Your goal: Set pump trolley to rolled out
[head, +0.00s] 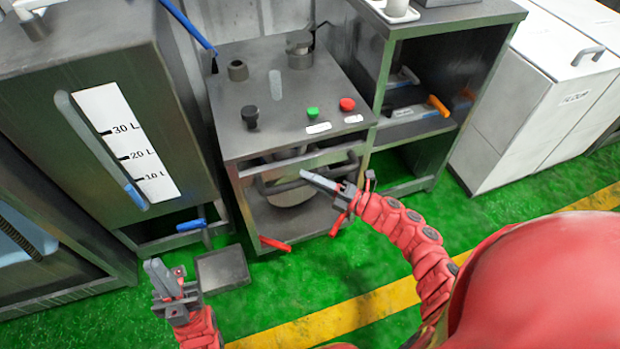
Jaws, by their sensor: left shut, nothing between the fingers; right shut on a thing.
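The pump trolley (285,196) appears to be the rounded metal unit with a dark curved handle (272,187) inside the open bay of the middle steel cabinet. Its rear is hidden under the cabinet top. My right gripper (312,178) is in front of the bay, shut at the right end of the handle; its fingers partly hide the grip. My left gripper (160,277) is low at the left, shut and empty, above the floor near a small grey tray.
The cabinet top (265,85) carries a black knob and green and red buttons. A tank with a litre scale (128,145) stands left, shelves (445,35) right.

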